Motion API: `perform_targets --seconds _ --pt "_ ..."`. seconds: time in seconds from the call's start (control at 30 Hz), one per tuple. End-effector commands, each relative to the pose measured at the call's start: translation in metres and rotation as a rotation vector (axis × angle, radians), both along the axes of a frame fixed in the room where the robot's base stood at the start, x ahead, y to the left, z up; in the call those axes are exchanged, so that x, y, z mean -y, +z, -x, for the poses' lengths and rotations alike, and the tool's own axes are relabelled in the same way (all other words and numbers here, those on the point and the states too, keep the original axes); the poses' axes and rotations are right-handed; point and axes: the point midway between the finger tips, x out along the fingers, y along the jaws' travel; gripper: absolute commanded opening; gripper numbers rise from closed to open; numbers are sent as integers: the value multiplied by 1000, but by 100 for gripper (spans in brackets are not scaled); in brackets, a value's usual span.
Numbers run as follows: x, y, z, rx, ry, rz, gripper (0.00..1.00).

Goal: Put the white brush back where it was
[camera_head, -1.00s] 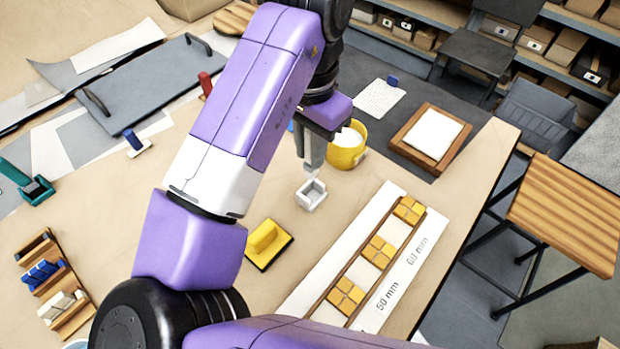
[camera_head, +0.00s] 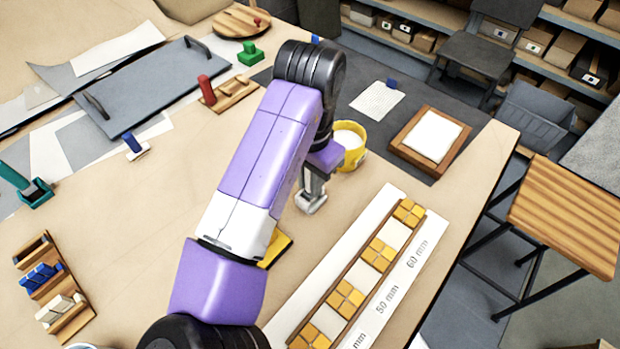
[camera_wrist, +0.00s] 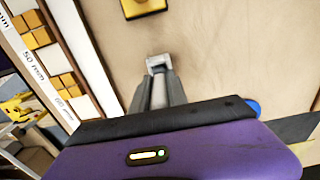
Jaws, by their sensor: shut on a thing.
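My gripper (camera_head: 313,190) points down at a small white holder (camera_head: 310,203) on the tan table, left of the yellow pot. In the wrist view the fingers (camera_wrist: 160,88) are close together, with a narrow pale piece, seemingly the white brush (camera_wrist: 159,95), between them. The white holder (camera_wrist: 158,61) shows just beyond the fingertips. The brush is mostly hidden by the fingers, and I cannot tell whether its lower end is inside the holder or just above it.
A yellow pot (camera_head: 350,160) with white contents stands close right of my gripper. A yellow brush block (camera_head: 275,248) is partly hidden by my arm. A strip with yellow tiles (camera_head: 364,275) lies front right. A teal brush in its holder (camera_head: 36,192) stands far left.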

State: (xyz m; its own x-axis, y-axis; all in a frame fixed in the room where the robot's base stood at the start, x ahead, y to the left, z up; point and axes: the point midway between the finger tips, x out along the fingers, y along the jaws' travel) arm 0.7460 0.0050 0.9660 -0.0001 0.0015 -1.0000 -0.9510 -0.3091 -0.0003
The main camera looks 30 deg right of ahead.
Motion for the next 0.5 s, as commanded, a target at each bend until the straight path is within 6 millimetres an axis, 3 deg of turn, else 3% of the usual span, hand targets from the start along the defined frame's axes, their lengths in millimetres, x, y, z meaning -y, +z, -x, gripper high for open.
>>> perform_targets --seconds 0.1,0.13,0.2,0.5 --pt "0 -4 0 -1 0 0 0" --pt "0 -3 0 0 0 0 25" --pt "0 -3 0 0 0 0 39" --pt "0 -2 0 0 0 0 41"
